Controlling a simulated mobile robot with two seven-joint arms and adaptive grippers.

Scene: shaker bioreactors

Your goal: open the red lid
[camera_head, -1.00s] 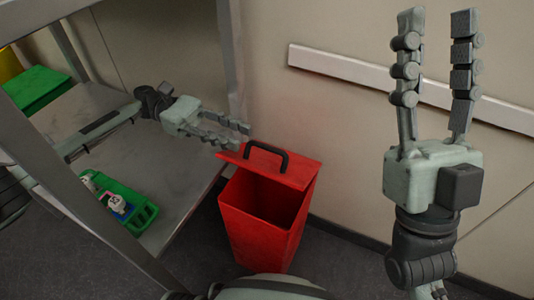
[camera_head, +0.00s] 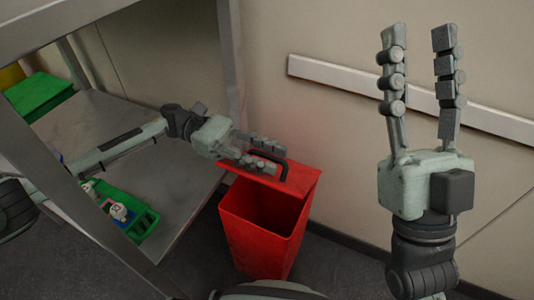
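The red bin (camera_head: 262,242) stands on the floor with its dark opening showing at the front. Its red lid (camera_head: 301,177) is at the back of the opening, apart from the front rim. A black handle (camera_head: 284,166) stands on the lid. My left gripper (camera_head: 279,160) is at the left part of the handle, its two fingers apart. The fingers overlap the handle in the picture and hide part of it; I cannot tell whether they touch it. My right gripper (camera_head: 418,32) is raised on the right with fingers apart, pointing up and empty, well away from the lid.
A metal shelf unit (camera_head: 205,178) stands left of the bin, with a post close to my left arm. A green tray (camera_head: 143,222) with small items and a green box (camera_head: 38,95) are on its shelf. A wall with a white rail (camera_head: 340,68) is behind.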

